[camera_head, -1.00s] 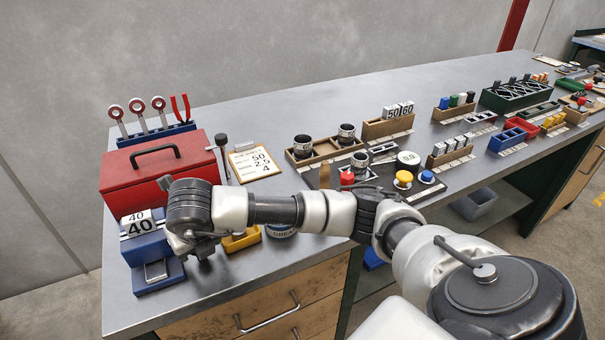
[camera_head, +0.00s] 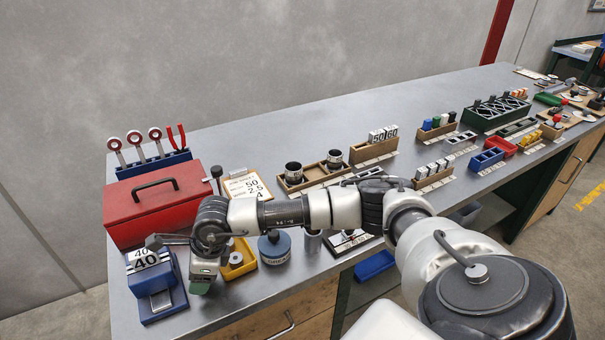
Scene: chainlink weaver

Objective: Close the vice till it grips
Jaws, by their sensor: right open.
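The blue vice (camera_head: 171,297) stands at the near left corner of the bench, with a bare metal slide at its front. A white block marked 40 (camera_head: 146,261) sits at its top; I cannot tell how closely the jaws meet it. My right gripper (camera_head: 202,286) points down just right of the vice, apart from it as far as I can see. It is open, with its fingertips mostly hidden below the wrist. I see nothing in it. My left gripper is not in view.
A red toolbox (camera_head: 150,208) stands behind the vice. A yellow bin (camera_head: 240,262) and a grease tin (camera_head: 275,248) are close right of my gripper. A clipboard (camera_head: 247,187) lies behind my forearm. The bench's front edge is near.

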